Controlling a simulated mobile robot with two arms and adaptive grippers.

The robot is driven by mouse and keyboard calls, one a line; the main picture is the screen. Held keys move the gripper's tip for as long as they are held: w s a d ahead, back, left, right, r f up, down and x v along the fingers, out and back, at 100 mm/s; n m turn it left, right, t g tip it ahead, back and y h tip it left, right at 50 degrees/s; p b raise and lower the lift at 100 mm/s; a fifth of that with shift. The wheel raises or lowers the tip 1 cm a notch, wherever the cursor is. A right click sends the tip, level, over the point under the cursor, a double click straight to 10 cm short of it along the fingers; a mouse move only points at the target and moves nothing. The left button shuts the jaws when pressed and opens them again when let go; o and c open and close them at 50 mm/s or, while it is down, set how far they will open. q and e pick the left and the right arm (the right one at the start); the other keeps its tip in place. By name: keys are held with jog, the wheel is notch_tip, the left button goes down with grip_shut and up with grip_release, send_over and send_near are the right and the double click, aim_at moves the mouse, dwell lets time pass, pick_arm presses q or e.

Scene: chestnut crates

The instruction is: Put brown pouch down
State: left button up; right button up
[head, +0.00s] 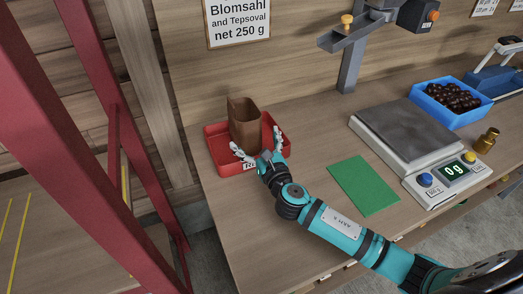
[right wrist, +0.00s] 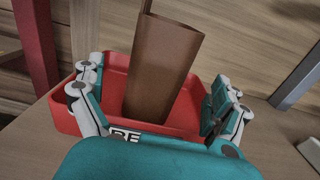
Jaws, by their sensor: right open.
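The brown pouch (head: 243,122) stands in the red tray (head: 226,165) at the left end of the bench, its open top facing up. In the right wrist view the pouch (right wrist: 163,68) leans a little to the right, inside the red tray (right wrist: 119,68). My right gripper (head: 257,148) is open at the tray's front side. Its fingers (right wrist: 156,100) are spread on either side of the pouch with gaps between. The pouch's lower front is partly hidden by the gripper in the head view. My left gripper is not in view.
A green mat (head: 363,185) lies right of my right arm. Beyond it are a scale (head: 408,133) reading 0 g, a blue box of chestnuts (head: 426,102) and a brass weight (head: 487,139). A red post frame (head: 90,60) stands left of the bench.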

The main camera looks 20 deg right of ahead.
jog(key=s, duration=0.5)
jog(key=shift+d, duration=0.1)
